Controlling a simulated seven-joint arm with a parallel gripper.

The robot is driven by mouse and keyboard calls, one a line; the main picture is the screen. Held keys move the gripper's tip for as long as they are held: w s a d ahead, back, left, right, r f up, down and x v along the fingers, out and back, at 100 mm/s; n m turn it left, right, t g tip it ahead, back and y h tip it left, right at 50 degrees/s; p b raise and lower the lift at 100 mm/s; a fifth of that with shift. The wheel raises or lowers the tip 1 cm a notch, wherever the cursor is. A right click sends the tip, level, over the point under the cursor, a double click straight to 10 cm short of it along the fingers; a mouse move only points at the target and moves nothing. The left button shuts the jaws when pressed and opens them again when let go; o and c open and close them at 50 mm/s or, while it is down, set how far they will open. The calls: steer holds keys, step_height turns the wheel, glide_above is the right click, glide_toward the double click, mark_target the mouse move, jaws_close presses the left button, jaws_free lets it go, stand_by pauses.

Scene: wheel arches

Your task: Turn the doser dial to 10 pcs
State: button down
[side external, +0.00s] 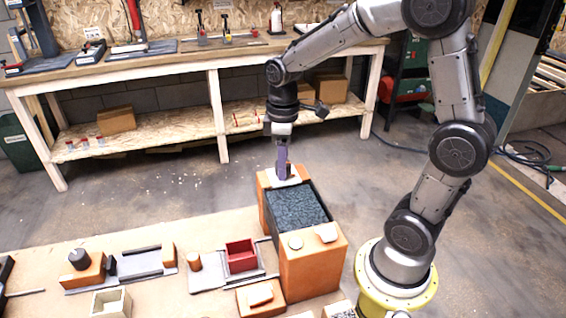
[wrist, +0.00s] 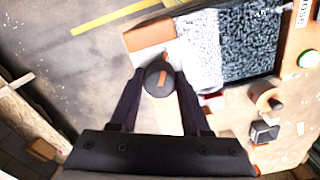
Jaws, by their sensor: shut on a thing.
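The doser is an orange box (side external: 312,262) with a hopper of dark grey granules (side external: 297,208); the granules also show in the wrist view (wrist: 250,42). Its dial (wrist: 158,78) is a dark round knob with an orange pointer mark, on a pale plate at the doser's far end. My gripper (wrist: 160,76) has one finger on each side of the knob and is shut on it. In the side view my gripper (side external: 284,172) points down onto that end and mostly hides the dial. No scale marks or numbers around the dial are readable.
A red bin (side external: 240,256) and an orange block with a dark cylinder (side external: 80,259) stand on the board left of the doser. A green button (wrist: 307,60) shows beside the hopper. A workbench (side external: 180,62) runs along the back; the floor between is clear.

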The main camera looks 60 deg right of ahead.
steer(key=shift+r, duration=0.1)
stand_by(0.3)
steer(key=shift+c, duration=1.8)
jaws_free()
step_height(320, 180, up, 14)
